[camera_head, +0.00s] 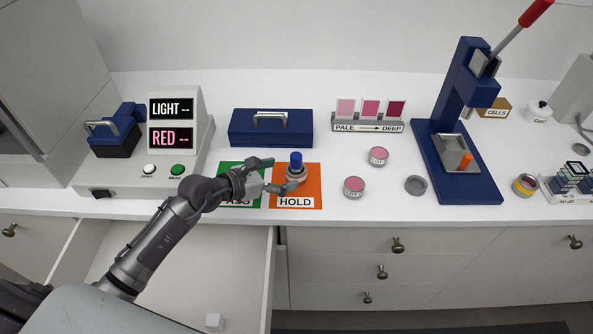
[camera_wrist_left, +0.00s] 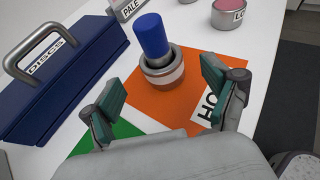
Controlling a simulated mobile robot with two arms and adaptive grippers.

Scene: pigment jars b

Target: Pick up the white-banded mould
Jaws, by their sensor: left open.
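The mould (camera_head: 296,174) stands upright on the orange HOLD card, a short metal cylinder with a pale band and a blue plunger (camera_head: 295,160) rising from it. In the left wrist view the mould (camera_wrist_left: 164,74) and its blue plunger (camera_wrist_left: 151,36) sit just beyond the fingertips, roughly centred between them. My left gripper (camera_head: 272,175) is open and empty, reaching in from the left with its fingers spread towards the mould; its fingers also show in the left wrist view (camera_wrist_left: 163,88). My right gripper is not in view.
The orange card (camera_head: 311,193) adjoins a green card (camera_head: 230,169), partly hidden by my gripper. A blue DISCS box (camera_head: 240,128) stands behind. Two pink-filled tins (camera_head: 354,187) (camera_head: 379,156) and a blue press (camera_head: 470,185) are to the right. An open drawer (camera_head: 190,260) lies below the counter.

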